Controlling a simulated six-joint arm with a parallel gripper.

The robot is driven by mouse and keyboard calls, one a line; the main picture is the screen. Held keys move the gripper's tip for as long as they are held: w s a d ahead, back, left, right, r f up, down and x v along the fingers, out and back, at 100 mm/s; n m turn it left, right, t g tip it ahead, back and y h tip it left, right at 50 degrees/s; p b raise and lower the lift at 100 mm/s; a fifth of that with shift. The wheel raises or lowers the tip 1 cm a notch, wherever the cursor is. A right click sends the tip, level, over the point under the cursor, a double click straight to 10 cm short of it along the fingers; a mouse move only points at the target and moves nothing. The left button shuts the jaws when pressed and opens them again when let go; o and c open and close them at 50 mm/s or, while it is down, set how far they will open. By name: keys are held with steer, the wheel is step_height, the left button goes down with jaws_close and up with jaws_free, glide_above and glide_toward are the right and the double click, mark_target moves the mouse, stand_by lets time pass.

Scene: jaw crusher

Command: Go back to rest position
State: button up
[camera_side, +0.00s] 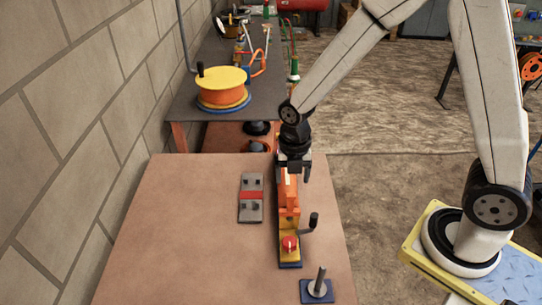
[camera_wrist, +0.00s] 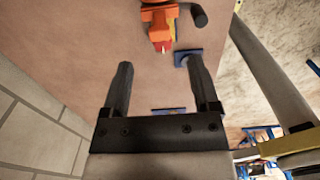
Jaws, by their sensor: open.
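The jaw crusher (camera_side: 289,218), orange and yellow on a blue base, stands on the brown table (camera_side: 180,225). It has a red knob (camera_side: 290,243) in front and a black crank handle (camera_side: 313,220) on its right. My gripper (camera_side: 293,168) points down at the crusher's far end, partly hiding it. I cannot tell the exact height gap. In the wrist view my gripper (camera_wrist: 159,63) is open, with nothing between its fingers. There the orange crusher part (camera_wrist: 158,14) shows beyond the fingertips.
A grey plate with a red band (camera_side: 251,197) lies left of the crusher. A blue base with a metal peg (camera_side: 317,290) stands near the front right edge. A brick wall (camera_side: 60,130) bounds the left. A dark bench (camera_side: 190,110) behind holds a yellow-orange reel (camera_side: 222,87).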

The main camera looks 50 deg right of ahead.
stand_by(0.4)
steer(key=s+d+r+m+t, duration=0.1)
steer(key=s+d+r+m, duration=0.1)
steer(key=m, duration=1.1)
steer(key=s+d+r+m+t, duration=0.1)
steer(key=s+m, duration=0.4)
steer(key=m, duration=0.9)
steer(key=shift+d+r+t, duration=0.3)
steer(key=shift+d+r, duration=0.5)
steer(key=shift+r, duration=0.1)
